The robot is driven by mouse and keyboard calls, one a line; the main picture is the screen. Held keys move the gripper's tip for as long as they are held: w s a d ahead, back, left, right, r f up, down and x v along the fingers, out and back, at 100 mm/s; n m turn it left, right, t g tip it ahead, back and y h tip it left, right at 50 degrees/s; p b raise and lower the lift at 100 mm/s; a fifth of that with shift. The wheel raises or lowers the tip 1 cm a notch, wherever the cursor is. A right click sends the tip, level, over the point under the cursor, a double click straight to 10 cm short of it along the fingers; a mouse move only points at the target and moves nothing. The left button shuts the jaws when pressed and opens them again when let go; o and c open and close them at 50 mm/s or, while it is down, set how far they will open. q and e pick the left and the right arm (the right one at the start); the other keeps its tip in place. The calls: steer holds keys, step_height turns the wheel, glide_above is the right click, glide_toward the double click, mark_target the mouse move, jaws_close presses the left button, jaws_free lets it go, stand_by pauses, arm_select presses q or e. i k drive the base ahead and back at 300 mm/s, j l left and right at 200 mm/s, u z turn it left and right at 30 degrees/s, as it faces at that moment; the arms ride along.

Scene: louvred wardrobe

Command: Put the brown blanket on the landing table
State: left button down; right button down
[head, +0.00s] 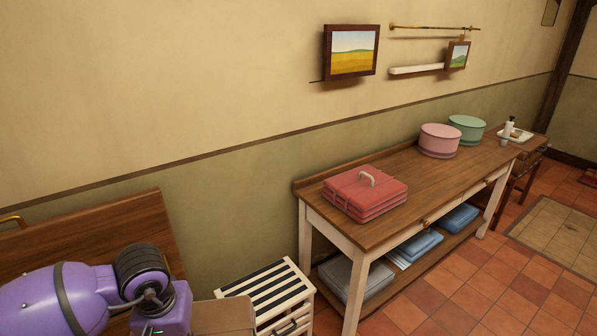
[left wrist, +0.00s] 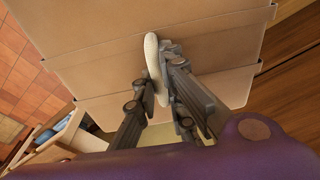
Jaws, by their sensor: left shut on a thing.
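The brown blanket, a tan folded stack (left wrist: 95,62), fills much of the left wrist view. A pale handle (left wrist: 151,50) stands on its side. My left gripper (left wrist: 157,72) is shut on this handle. In the head view a corner of the blanket (head: 225,317) shows at the bottom edge, beside my purple left wrist; the fingers are hidden there. A long wooden table (head: 405,205) with white legs stands along the wall; I take it as the landing table. My right gripper is not in view.
A red folded stack (head: 365,192) lies on the table's near end. Pink (head: 440,140) and green (head: 467,128) round boxes stand at its far end. The tabletop between is bare. A slatted white cabinet (head: 268,292) stands left of the table. Grey and blue folded cloths lie on the lower shelf.

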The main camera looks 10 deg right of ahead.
mark_target(404, 180)
steer(key=i+l+z, duration=0.1)
steer(key=l, duration=0.5)
steer(key=i+l+z, duration=0.15)
steer(key=i+l, duration=0.15)
steer(key=l, duration=0.3)
steer(key=i+l+z, duration=0.1)
steer(key=l, duration=0.45)
steer(key=i+l+z, duration=0.1)
steer(key=i+l, duration=0.25)
steer(key=l, duration=0.15)
steer(key=i+l+z, duration=0.15)
steer(key=l, duration=0.4)
steer(key=i+l+z, duration=0.1)
steer(key=i+l, duration=0.3)
steer(key=i+l+z, duration=0.15)
steer(key=i+l, duration=0.2)
steer(key=l, duration=0.2)
